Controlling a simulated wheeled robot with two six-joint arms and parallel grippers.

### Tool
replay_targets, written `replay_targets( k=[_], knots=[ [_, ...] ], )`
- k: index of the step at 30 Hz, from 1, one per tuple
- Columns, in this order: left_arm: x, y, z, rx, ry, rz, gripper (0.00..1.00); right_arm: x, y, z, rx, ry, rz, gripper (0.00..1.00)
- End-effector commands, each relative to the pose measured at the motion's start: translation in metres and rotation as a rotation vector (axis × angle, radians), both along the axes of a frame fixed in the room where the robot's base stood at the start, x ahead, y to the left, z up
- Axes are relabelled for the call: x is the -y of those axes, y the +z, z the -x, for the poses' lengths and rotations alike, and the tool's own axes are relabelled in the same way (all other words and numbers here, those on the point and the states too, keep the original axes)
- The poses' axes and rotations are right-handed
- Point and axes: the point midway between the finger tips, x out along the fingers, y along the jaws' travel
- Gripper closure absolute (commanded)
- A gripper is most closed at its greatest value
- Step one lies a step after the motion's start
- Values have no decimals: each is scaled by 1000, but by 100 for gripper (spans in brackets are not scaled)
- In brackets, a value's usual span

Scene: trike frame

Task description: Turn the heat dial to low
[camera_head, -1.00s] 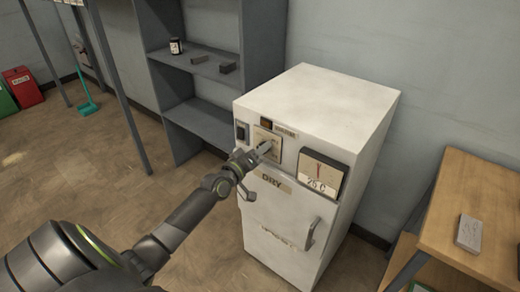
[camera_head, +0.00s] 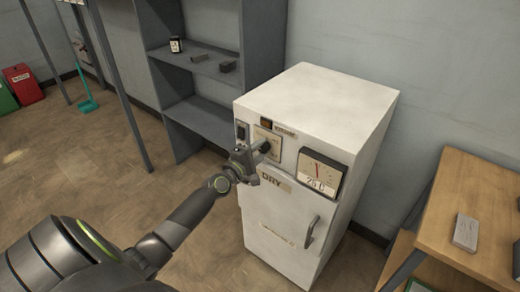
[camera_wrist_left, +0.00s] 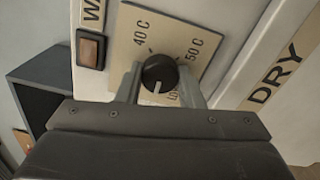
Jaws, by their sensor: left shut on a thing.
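The heat dial (camera_wrist_left: 158,76) is a round black knob with a white pointer line, on a cream plate (camera_wrist_left: 186,30) marked 40 C and 50 C. A partly hidden label starting with "Lo" shows beside the knob, and the pointer faces roughly toward it. My left gripper (camera_wrist_left: 160,88) has its fingers on both sides of the knob and is shut on it. In the head view my left gripper (camera_head: 256,156) is at the white cabinet's (camera_head: 325,105) upper front, and the dial (camera_head: 265,146) shows just past it. My right gripper is not in view.
A gauge reading 25 C (camera_head: 319,173) is right of the dial. The cabinet door has a handle (camera_head: 312,232). A dark switch (camera_head: 242,131) is left of the dial. Grey shelves (camera_head: 200,60) stand behind left, a wooden table (camera_head: 470,200) at right.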

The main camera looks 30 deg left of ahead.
Motion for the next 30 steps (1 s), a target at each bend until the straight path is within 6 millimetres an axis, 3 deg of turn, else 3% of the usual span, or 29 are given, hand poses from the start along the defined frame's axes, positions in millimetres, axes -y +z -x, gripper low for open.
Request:
replay_targets(
  k=[18, 30],
  knots=[
    [0, -2, 1, -49, 1, 557, 89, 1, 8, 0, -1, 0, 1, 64],
    [0, -2, 1, -63, 1, 753, 89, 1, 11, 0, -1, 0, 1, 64]
  ],
)
